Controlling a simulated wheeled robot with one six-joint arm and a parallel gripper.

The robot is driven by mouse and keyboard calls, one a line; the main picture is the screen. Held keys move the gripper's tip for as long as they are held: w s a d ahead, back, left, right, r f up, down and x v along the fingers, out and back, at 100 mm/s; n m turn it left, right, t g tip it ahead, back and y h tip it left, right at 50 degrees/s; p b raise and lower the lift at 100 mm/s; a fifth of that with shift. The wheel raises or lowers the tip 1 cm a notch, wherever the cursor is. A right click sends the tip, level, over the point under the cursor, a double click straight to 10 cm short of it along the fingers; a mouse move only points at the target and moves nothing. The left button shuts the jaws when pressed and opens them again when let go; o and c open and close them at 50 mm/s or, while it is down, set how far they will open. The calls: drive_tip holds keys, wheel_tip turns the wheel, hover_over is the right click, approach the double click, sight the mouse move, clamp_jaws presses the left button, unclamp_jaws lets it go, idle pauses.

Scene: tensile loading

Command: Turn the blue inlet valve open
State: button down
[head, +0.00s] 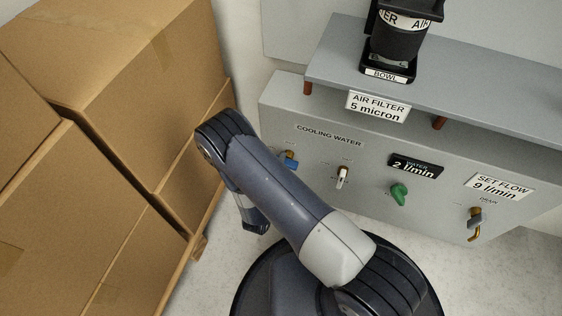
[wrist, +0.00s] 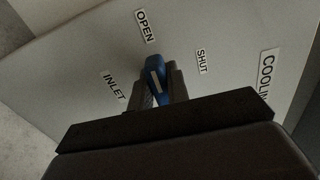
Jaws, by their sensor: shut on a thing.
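The blue inlet valve (head: 290,162) is on the left of the grey panel in the head view, beside my arm. In the wrist view the blue handle (wrist: 155,76) sits between the two dark fingers of my gripper (wrist: 158,88), which is shut on it. The handle's outer end sticks out past the fingers, toward the OPEN label (wrist: 146,26). The SHUT label (wrist: 202,62) is to the right of the handle and the INLET label (wrist: 114,88) to its left.
The panel also carries a white-handled valve (head: 342,177), a green knob (head: 399,194) and a drain valve (head: 475,218). A shelf (head: 460,98) with an air filter (head: 392,45) overhangs the panel. Stacked cardboard boxes (head: 130,80) stand close on the left of my arm.

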drive_tip(key=shift+f+n, duration=0.15)
drive_tip(key=shift+n, duration=0.15)
idle(0.4)
drive_tip(key=c, duration=1.4)
unclamp_jaws()
drive_tip(key=shift+o, duration=0.2)
drive_tip(key=p+v, duration=0.3)
drive_tip(key=v, duration=0.7)
drive_tip(key=shift+s, duration=0.4)
drive_tip(key=shift+w+a, duration=0.1)
drive_tip(key=b+x, duration=0.3)
drive_tip(key=x, duration=0.7)
drive_tip(key=shift+w, duration=0.35)
